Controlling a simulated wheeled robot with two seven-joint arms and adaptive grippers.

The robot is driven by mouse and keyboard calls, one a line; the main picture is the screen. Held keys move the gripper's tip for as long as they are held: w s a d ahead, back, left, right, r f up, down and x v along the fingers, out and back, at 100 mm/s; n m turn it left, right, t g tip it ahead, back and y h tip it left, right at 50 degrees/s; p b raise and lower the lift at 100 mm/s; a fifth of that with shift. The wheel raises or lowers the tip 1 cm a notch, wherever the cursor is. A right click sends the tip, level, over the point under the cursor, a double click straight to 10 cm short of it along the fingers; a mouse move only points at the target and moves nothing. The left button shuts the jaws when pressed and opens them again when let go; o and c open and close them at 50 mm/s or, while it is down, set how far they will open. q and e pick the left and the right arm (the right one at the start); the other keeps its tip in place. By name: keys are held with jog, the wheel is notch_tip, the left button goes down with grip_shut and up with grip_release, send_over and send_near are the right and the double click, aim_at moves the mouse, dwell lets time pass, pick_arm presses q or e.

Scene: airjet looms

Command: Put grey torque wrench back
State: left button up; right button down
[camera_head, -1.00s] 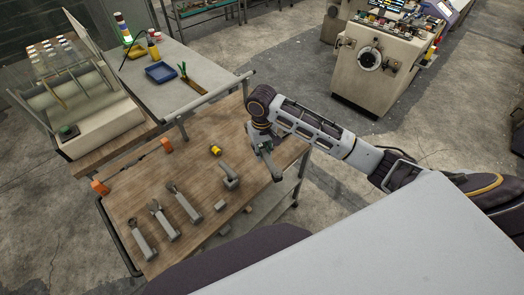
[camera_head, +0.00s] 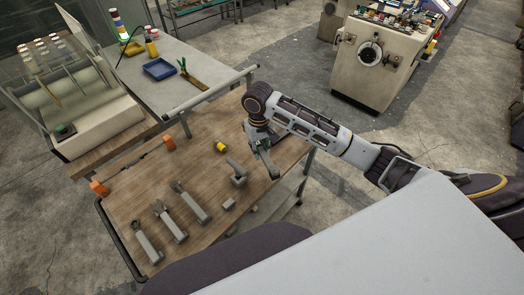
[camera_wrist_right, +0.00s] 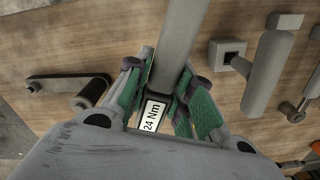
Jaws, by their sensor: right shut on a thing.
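The grey torque wrench (camera_wrist_right: 180,45) shows in the right wrist view as a grey bar with a "24 Nm" label. My right gripper (camera_wrist_right: 168,92) is shut on it near the label, with green pads on both sides of the bar. In the head view my right gripper (camera_head: 264,146) is over the right edge of the wooden table (camera_head: 140,187), with the wrench pointing down toward the lower right. I cannot tell if the wrench touches the table. My left gripper is not in view.
Several grey tools (camera_head: 166,222) lie at the table's front left. A grey T-shaped tool (camera_head: 238,173), yellow piece (camera_head: 220,147) and small grey block (camera_head: 229,204) lie nearer my gripper. A grey bench (camera_head: 205,88) stands behind.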

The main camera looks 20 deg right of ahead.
jog(key=w+a+r+n+p, duration=0.1)
jog(key=w+a+r+p, duration=0.15)
jog(key=a+r, duration=0.3)
jog(key=n+p, duration=0.2)
jog(key=n, duration=0.1)
send_over(209, 186)
notch_tip(209, 186, down, 4)
jog(key=r, duration=0.1)
jog(key=shift+w+f+n, duration=0.2)
jog(key=shift+f+n, duration=0.1)
jog(key=shift+f, duration=0.2)
jog(key=shift+f+b, duration=0.35)
jog(key=shift+f, duration=3.15)
jog(key=shift+f, duration=1)
